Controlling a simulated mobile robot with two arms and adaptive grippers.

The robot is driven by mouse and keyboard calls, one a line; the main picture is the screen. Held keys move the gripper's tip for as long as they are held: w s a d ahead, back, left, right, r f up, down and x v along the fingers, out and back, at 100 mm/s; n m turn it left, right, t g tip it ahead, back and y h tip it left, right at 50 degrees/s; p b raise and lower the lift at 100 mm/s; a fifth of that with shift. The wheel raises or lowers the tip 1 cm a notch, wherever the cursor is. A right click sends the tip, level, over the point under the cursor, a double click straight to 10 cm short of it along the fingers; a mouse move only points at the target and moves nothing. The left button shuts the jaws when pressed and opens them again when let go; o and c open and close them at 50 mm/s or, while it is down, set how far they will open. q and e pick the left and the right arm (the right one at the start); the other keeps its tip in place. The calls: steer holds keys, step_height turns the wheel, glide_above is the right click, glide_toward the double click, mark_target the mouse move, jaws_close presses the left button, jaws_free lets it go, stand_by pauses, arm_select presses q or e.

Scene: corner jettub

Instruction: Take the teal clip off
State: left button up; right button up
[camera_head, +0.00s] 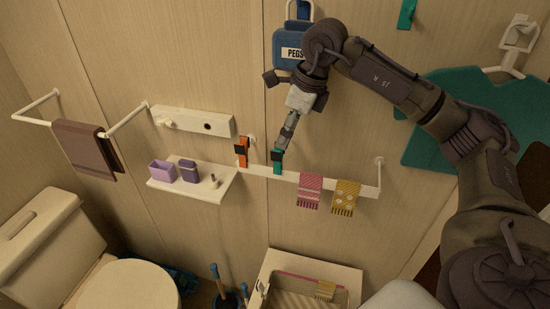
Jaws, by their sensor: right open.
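The gripper is open. Its fingers partly overlap the clip's top in this view, so I cannot tell whether they touch it. My left gripper is not in the picture.
A blue PEGS bag (287,49) hangs above. A small shelf (215,187) with purple containers is at left. An open-topped bin (343,272) stands below.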

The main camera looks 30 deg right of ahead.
steer(key=shift+b+x, duration=1.85)
steer(key=shift+x, duration=1.7)
steer(key=shift+a, duration=0.1)
jaws_close()
step_height(320, 180, up, 7)
steer(key=p, duration=0.4)
steer(key=shift+p, duration=0.4)
